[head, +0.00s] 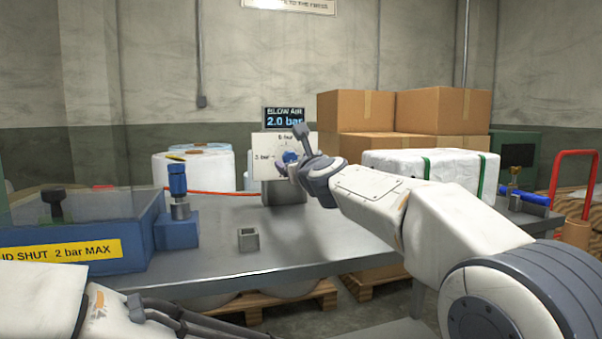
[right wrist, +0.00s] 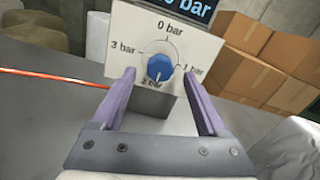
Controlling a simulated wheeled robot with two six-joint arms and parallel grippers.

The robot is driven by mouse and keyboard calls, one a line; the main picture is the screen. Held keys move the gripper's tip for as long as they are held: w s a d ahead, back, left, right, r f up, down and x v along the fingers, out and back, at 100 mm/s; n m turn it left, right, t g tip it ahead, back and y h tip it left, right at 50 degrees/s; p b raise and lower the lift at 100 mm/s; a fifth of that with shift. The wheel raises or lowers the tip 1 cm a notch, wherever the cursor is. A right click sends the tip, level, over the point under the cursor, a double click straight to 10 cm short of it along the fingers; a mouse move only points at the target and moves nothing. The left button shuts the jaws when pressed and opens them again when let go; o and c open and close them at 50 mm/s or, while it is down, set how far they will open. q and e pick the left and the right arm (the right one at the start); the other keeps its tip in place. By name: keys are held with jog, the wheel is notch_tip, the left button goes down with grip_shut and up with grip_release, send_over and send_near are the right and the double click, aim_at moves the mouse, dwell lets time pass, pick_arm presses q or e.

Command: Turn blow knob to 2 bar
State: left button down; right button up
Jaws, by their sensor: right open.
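The blue blow knob (right wrist: 159,68) sits on a white dial plate (right wrist: 190,38) marked 0, 1, 2 and 3 bar. Its white pointer line points down at the 2 bar mark. The display (head: 284,118) above reads BLOW AIR 2.0 bar; its lower edge also shows in the right wrist view (right wrist: 195,10). In the head view the knob (head: 290,157) is partly hidden by my right gripper (head: 294,152). In the right wrist view my right gripper (right wrist: 159,82) is open, its fingers either side of the knob with gaps.
A blue lidded box (head: 85,235) with a yellow 2 bar MAX label stands on the grey table (head: 215,220) at left. A small square metal cup (head: 248,239) stands mid-table. Cardboard boxes (head: 440,110) and a white strapped bale (head: 430,165) lie behind my right arm.

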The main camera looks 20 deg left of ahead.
jog(key=b+v, duration=0.3)
jog(key=v, duration=0.5)
jog(key=shift+s+d, duration=0.1)
